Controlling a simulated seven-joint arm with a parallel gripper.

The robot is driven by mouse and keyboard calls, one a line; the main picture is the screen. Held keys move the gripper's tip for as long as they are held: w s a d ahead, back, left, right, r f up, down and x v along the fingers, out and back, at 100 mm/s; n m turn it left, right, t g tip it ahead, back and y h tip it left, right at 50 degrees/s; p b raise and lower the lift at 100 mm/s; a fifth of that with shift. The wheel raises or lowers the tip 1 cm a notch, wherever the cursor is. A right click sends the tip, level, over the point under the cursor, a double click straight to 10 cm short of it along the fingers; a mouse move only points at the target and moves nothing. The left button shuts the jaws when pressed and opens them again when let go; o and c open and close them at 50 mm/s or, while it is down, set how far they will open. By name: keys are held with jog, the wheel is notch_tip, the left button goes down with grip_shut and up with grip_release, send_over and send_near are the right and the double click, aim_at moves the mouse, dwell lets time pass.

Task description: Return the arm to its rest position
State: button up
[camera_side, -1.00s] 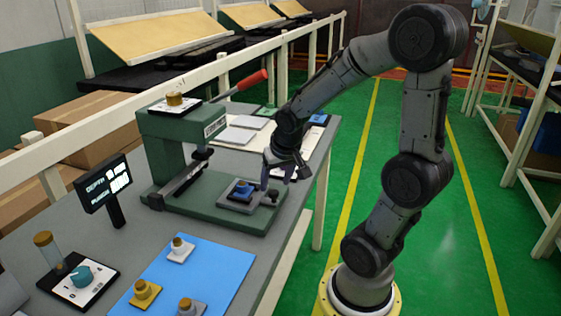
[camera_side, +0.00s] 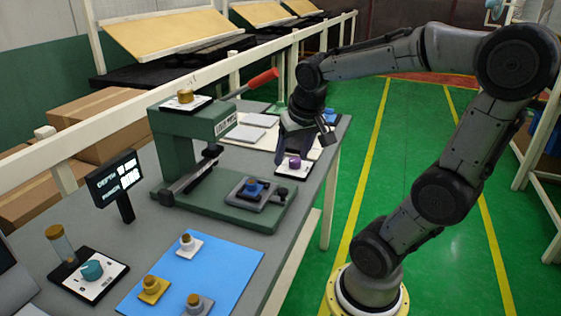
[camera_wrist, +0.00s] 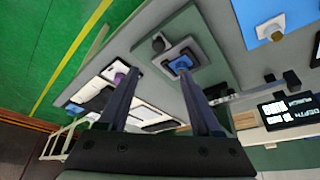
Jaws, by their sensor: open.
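My gripper (camera_side: 297,142) is open and hangs fingers-down above the far right part of the bench, behind the press fixture. In the wrist view my gripper (camera_wrist: 159,72) shows two spread dark fingers with nothing between them. My arm reaches high from its base at right. A blue piece (camera_side: 254,188) sits in the grey fixture on the base of the green press (camera_side: 184,145); it also shows in the wrist view (camera_wrist: 180,63). A purple-topped piece (camera_side: 295,162) on a white plate lies just below my gripper; whether they touch is unclear.
The press has a red-handled lever (camera_side: 262,78). A blue mat (camera_side: 222,270) holds several knobbed pieces at the front. A display (camera_side: 116,185) stands at left. A white rail (camera_side: 235,70) runs behind the bench. Green floor on the right is clear.

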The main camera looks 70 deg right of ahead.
jog(key=s+a+n+t+y, duration=0.1)
jog(key=s+a+n, duration=0.2)
jog(key=a, duration=0.4)
jog(key=s+a+n+t+y, duration=0.1)
jog(key=s+a+n+y, duration=0.1)
jog(key=a+n, duration=0.4)
jog(key=shift+s+a+f, duration=0.3)
jog(key=shift+s+a, duration=0.05)
jog(key=shift+s, duration=0.1)
